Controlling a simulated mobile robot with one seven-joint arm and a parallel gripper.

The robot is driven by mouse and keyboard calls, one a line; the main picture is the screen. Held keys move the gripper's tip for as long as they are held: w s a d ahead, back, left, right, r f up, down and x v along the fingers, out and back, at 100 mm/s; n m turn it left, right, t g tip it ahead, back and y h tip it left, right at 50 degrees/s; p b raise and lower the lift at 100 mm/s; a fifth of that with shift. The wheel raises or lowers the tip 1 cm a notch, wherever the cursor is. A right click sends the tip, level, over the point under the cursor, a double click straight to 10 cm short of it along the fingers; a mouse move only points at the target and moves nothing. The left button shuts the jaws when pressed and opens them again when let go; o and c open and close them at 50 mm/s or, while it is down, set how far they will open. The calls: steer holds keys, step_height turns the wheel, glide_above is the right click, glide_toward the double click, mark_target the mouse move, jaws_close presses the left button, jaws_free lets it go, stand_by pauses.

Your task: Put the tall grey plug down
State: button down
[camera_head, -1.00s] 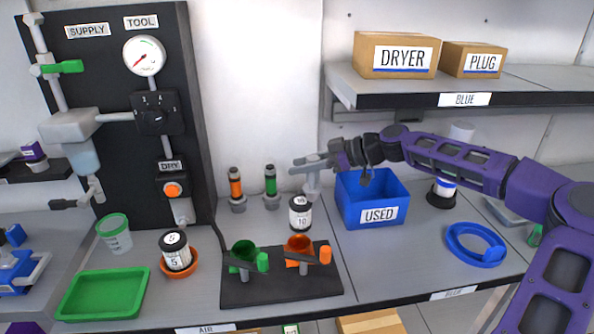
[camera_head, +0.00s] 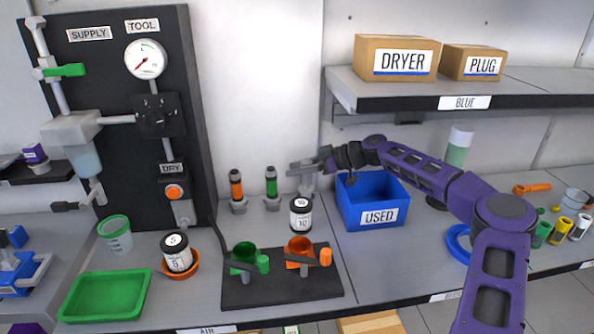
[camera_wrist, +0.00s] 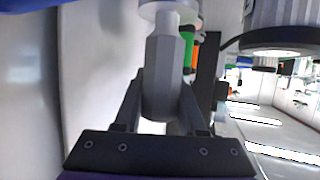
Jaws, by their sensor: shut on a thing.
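My gripper (camera_head: 303,167) is at the back of the bench, left of the blue USED bin. It is shut on the tall grey plug (camera_head: 308,184), which hangs roughly upright below the fingers, behind the black-capped jar marked 10 (camera_head: 301,215). The jar hides the plug's lower end, so I cannot tell whether it touches the bench. In the wrist view the plug (camera_wrist: 163,75) shows a faceted grey body between both fingers (camera_wrist: 160,105) and a wider pale flange at the picture's top.
The green-banded (camera_head: 271,184) and orange-banded (camera_head: 237,186) fittings stand just left of the plug. The blue USED bin (camera_head: 352,212) is close on the right. A black stand (camera_head: 283,292) with green and orange cups lies in front. Little bench is free around the plug.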

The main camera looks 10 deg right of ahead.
steer(key=shift+w+f, duration=0.2)
steer(key=shift+f, duration=0.2)
steer(key=shift+f+b, duration=0.4)
steer(key=shift+f+b, duration=0.25)
steer(key=shift+b, duration=0.2)
steer(key=shift+c, duration=2.4)
jaws_free()
steer(key=shift+r, duration=0.15)
